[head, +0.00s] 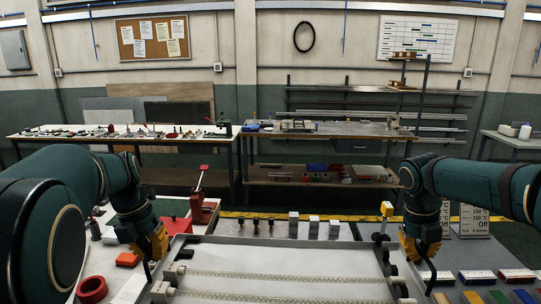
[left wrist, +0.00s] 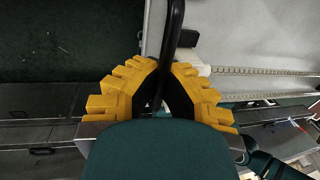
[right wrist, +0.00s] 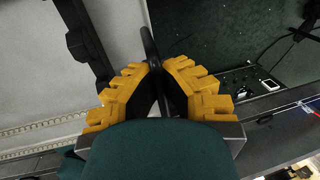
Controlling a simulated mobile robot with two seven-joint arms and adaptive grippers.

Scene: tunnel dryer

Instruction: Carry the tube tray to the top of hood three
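The tube tray (head: 290,252) is a wide, pale grey tray at the bottom middle of the head view, with clear ribbed tubes lying across it and white fittings at their ends. It also shows in the left wrist view (left wrist: 270,30) and the right wrist view (right wrist: 40,60). My left gripper (head: 150,262) is shut on the tray's black left handle (left wrist: 175,25). My right gripper (head: 425,262) is shut on the black right handle (right wrist: 148,42). I cannot tell whether the tray is raised. I cannot identify hood three.
Red tape rolls (head: 92,289) and a red clamp-like tool (head: 200,205) are at left. White blocks (head: 293,224) and dark knobs stand behind the tray. Coloured blocks (head: 478,276) and signs reading 150 (head: 474,218) are at right. Benches (head: 330,130) line the back wall, beyond open floor.

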